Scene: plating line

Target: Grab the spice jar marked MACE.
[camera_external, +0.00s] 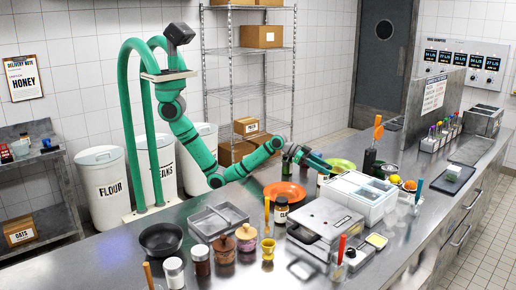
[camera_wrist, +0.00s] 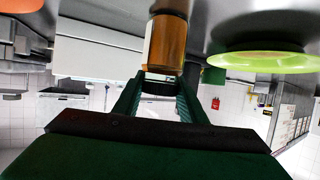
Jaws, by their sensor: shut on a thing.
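My gripper (camera_external: 322,164) is at the end of the outstretched green arm, over the counter between the orange plate and the green plate. Another dark jar (camera_external: 281,211) with a partly readable label, apparently starting "CL", stands in front of the orange plate.
The orange plate (camera_external: 284,191) and green plate (camera_external: 341,165) lie either side of my gripper; the green plate also shows in the wrist view (camera_wrist: 262,62). A white compartment bin (camera_external: 372,212) and a grey press-like machine (camera_external: 318,228) stand close in front. Several jars line the front.

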